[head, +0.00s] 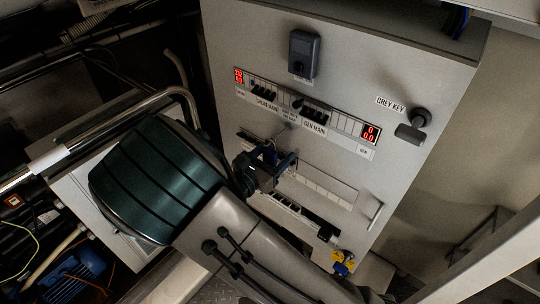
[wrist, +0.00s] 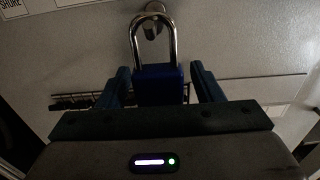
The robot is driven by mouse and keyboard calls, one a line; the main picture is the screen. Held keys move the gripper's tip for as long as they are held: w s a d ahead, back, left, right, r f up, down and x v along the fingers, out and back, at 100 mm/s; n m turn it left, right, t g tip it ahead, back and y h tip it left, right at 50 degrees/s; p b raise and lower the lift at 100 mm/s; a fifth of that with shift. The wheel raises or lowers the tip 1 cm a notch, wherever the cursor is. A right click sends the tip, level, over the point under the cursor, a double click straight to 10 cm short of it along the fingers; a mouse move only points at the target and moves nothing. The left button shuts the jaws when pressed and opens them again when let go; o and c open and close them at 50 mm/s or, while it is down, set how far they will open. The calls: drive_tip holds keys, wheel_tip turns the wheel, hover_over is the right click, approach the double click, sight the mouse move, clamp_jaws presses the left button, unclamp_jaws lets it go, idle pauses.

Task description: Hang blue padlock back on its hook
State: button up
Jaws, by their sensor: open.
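The blue padlock (wrist: 160,78) shows in the wrist view with its silver shackle (wrist: 136,40) upward. It sits between the two blue fingers of my gripper (wrist: 163,88), with a visible gap on its right side. The gripper is open, one finger on each side of the padlock. A metal hook (wrist: 153,31) on the panel shows inside the top of the shackle loop; whether the shackle bears on it is not clear. In the head view my gripper (head: 272,162) is close to the panel front, and I cannot make out the padlock there.
The grey panel (head: 330,75) carries a row of breakers (head: 312,111), red displays (head: 371,132) and a grey key switch (head: 420,119). A yellow and blue item (head: 343,262) is at its lower edge. Pipes (head: 130,115) and clutter lie left.

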drive_tip(key=c, duration=1.2)
drive_tip(key=shift+o, duration=0.2)
drive_tip(key=shift+r, duration=0.15)
drive_tip(key=shift+s+a+r+b, duration=0.25)
drive_tip(key=shift+r+b, duration=0.15)
drive_tip(key=shift+r, duration=0.2)
drive_tip(key=b+v, duration=0.3)
drive_tip(key=v, duration=1.4)
drive_tip(key=shift+a, duration=0.2)
